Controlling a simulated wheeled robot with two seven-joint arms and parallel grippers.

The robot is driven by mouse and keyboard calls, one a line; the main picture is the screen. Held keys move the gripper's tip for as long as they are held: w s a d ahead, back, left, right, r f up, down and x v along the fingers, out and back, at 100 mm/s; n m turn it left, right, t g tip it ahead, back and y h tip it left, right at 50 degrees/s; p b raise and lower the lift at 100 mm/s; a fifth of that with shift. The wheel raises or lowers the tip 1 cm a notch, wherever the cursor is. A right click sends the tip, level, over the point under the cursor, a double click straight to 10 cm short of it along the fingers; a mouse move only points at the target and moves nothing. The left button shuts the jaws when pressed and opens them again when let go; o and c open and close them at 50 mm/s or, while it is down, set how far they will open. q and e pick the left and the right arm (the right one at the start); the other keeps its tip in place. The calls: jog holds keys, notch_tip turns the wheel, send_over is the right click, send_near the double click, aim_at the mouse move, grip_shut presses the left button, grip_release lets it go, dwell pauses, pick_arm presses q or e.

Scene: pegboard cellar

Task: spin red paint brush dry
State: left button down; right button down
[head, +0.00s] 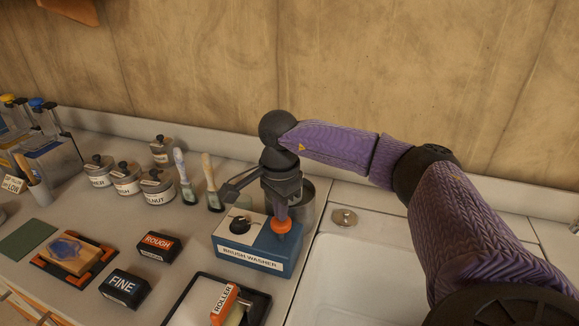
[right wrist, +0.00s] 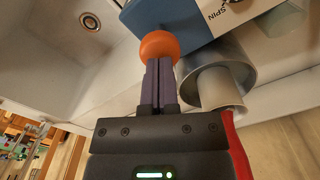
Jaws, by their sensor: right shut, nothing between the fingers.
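The blue and white brush washer (head: 262,264) stands on the counter with its label facing me; part of it, with the word SPIN, shows in the right wrist view (right wrist: 197,14). An orange ball knob (head: 281,227) is at its right side. My right gripper (head: 282,212) points down with its fingers shut and empty, their tips at the knob (right wrist: 158,46), seemingly touching it. A grey metal can (head: 304,200) stands behind the washer, partly hidden by my gripper. I cannot make out a red paint brush; a red strip (right wrist: 238,150) beside my gripper in the wrist view is unclear. My left gripper is out of view.
A white sink (head: 370,275) lies right of the washer. Two brushes, one bluish-handled (head: 184,175) and one tan-handled (head: 211,180), stand behind left, near several lidded tins (head: 158,187). ROUGH (head: 158,246) and FINE (head: 125,288) blocks and a roller tray (head: 190,297) lie left and in front.

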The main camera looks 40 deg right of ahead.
jog(key=shift+f, duration=0.1)
dwell(0.4)
jog(key=shift+f+b, duration=1.2)
jog(key=shift+f, duration=0.55)
notch_tip(320, 180, up, 4)
jog(key=p, duration=0.3)
jog(key=shift+p, duration=0.3)
jog(key=shift+f, duration=0.2)
